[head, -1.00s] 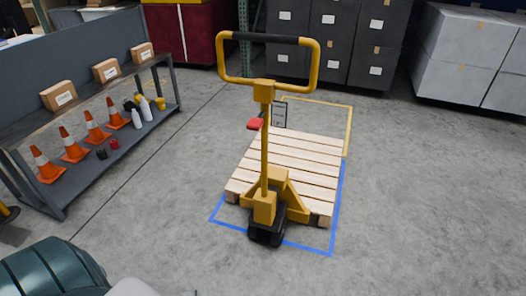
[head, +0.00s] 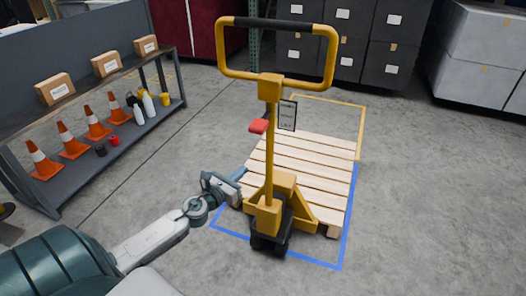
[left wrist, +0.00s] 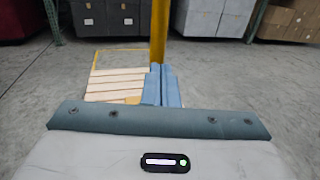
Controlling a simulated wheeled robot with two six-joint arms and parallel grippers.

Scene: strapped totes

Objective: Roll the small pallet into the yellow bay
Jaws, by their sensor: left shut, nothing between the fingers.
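The small wooden pallet (head: 315,165) lies flat on the floor, mostly within a blue floor outline (head: 338,266). The yellow bay outline (head: 362,125) is just beyond the pallet's far end. A yellow pallet jack (head: 269,160) stands at the pallet's near end, its looped handle with a black grip (head: 278,23) upright and a red lever (head: 259,126) on its post. My left gripper (head: 238,174) is shut and empty, left of the jack's post and well below the handle. Its blue fingers (left wrist: 160,86) appear in the left wrist view before the pallet slats. My right gripper is out of view.
A shelf (head: 95,165) with orange cones, bottles and cardboard boxes stands at the left. Dark stacked boxes (head: 345,40) stand behind, and grey boxes (head: 480,50) at the back right. The floor right of the pallet is clear.

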